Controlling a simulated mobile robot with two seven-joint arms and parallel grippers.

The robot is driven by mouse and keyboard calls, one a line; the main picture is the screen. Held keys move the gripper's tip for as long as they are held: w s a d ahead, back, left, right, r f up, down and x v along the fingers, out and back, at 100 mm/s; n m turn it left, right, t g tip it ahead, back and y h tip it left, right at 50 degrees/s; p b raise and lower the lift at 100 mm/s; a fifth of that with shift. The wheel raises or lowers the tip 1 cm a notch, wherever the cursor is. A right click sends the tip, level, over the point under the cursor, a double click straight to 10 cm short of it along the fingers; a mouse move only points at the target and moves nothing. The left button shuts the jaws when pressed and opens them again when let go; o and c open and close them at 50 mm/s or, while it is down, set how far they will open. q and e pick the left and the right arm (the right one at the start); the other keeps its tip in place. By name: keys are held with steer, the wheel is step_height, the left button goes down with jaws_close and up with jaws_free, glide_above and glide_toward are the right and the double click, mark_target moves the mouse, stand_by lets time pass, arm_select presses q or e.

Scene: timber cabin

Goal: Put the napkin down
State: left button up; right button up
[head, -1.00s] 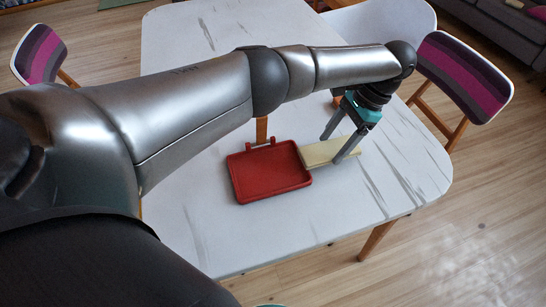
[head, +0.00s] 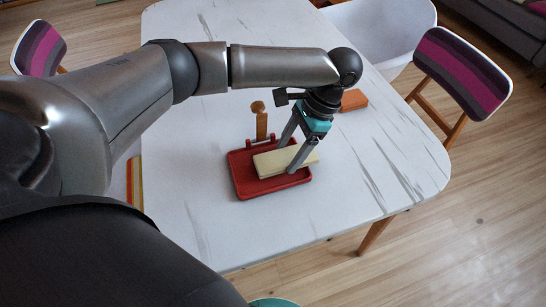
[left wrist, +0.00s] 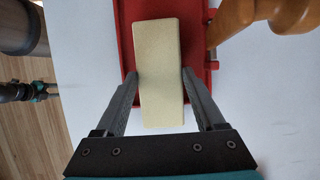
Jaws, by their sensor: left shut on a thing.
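The napkin (head: 272,164) is a pale yellow, flat oblong. My left gripper (head: 291,155) is shut on it, with one finger on each long side. In the head view the napkin is over the red tray (head: 243,186), and its right end reaches past the tray's edge. The left wrist view shows the napkin (left wrist: 160,70) between the two fingers (left wrist: 160,82), with the red tray (left wrist: 128,15) behind it. I cannot tell whether the napkin touches the tray.
A wooden, round-topped object (head: 261,120) stands just behind the tray. An orange block (head: 353,100) lies further right on the white marbled table (head: 350,200). The front and right of the tabletop are clear. Striped chairs (head: 462,72) stand around it.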

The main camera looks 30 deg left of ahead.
mark_target(273, 160)
arm_select(q)
steer(key=s+a, duration=0.2)
steer(key=s, duration=0.1)
steer(key=shift+a, duration=0.35)
steer(key=shift+d+f+b, duration=0.1)
steer(key=shift+f+b, duration=0.4)
steer(key=shift+f, duration=0.3)
steer(key=o, duration=1.2)
steer(key=shift+w+f, duration=0.1)
arm_select(e)
steer(key=shift+w+d+f, duration=0.25)
steer(key=shift+w+f, duration=0.1)
steer(key=shift+w, duration=0.2)
steer(key=shift+f, duration=0.15)
